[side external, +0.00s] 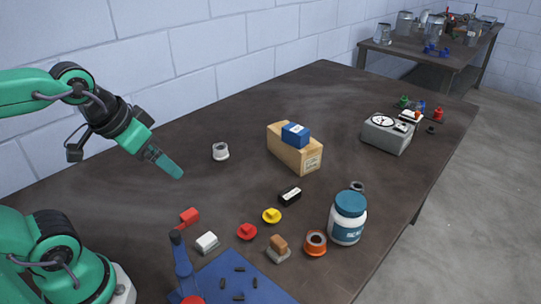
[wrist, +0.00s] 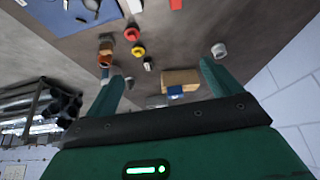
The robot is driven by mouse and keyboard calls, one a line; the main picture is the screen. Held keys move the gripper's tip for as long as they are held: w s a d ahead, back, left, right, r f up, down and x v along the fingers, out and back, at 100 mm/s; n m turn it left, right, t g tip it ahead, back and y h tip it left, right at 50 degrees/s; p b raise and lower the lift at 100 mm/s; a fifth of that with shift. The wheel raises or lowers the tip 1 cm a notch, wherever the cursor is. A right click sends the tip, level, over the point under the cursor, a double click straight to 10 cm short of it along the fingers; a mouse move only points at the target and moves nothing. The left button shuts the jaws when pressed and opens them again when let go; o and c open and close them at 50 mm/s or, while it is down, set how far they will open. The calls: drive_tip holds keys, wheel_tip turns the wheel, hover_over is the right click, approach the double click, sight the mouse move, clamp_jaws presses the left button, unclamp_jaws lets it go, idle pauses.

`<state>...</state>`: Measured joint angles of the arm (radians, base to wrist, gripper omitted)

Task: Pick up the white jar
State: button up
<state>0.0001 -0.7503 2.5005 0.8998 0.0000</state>
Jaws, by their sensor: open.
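The white jar (side external: 347,223) has a blue-green lid and a blue label. It stands upright near the right front edge of the dark table in the side view. In the wrist view I cannot make the jar out clearly; my left-hand finger covers part of that area. My gripper (side external: 167,164) is at the left, raised above the table, well apart from the jar. In the wrist view my gripper (wrist: 162,74) has its two green fingers spread, with nothing held between them.
An orange ring (side external: 315,242) stands close left of the jar, and a small grey ring (side external: 357,186) lies behind it. A cardboard box (side external: 294,150) with a blue box on top stands mid-table. A grey scale (side external: 388,136) is farther back. Several small blocks lie in front.

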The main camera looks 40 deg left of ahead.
drive_tip(key=shift+o, duration=1.1)
